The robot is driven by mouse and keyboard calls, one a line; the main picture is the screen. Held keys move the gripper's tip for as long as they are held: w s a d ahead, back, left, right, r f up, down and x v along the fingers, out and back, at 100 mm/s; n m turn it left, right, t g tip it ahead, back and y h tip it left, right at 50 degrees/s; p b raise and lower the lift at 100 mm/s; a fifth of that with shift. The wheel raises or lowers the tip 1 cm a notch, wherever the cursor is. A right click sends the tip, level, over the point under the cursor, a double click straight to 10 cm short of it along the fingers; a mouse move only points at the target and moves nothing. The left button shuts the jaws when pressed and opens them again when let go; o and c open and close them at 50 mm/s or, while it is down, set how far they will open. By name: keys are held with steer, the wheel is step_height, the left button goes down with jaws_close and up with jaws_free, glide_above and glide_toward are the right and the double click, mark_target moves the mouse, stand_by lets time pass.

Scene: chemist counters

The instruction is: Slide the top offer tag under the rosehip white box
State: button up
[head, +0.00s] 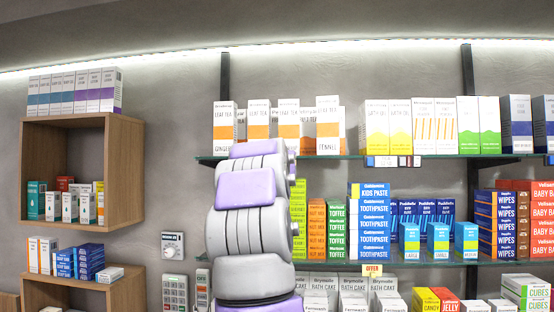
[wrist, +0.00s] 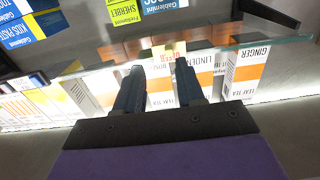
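In the wrist view, which looks upside down, the top offer tag (wrist: 175,55), pale yellow with red letters, is at the edge of the upper glass shelf. My gripper (wrist: 160,68) is open, its two dark fingers apart with the tips close to the tag; I cannot tell whether they touch it. The rosehip white box (wrist: 160,85), white with an orange band, shows between the fingers with only the start of its name readable. The linden box (wrist: 206,75) is right of it. In the head view my arm hides the tag and gripper.
The upper glass shelf (head: 420,157) holds a row of tea boxes, with ginger (head: 223,130) left and fennel (head: 328,130) right. A second yellow offer tag (head: 374,269) is on the lower glass shelf. A wooden wall cube (head: 136,170) is at left.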

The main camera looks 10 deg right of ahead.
steer(key=w+p, duration=0.1)
steer(key=w, duration=0.1)
steer(key=w+a+p, duration=0.1)
steer(key=w, duration=0.2)
steer(key=shift+a, duration=0.1)
steer(key=shift+d, duration=0.8)
steer(key=shift+c, duration=0.2)
steer(key=shift+d, duration=0.2)
steer(key=shift+c, duration=0.7)
steer(key=c, duration=0.3)
steer(key=shift+a, duration=0.1)
steer(key=shift+c, duration=0.7)
steer(key=shift+w+a, duration=0.15)
steer(key=shift+a, duration=0.35)
jaws_close()
steer(key=shift+d, duration=0.35)
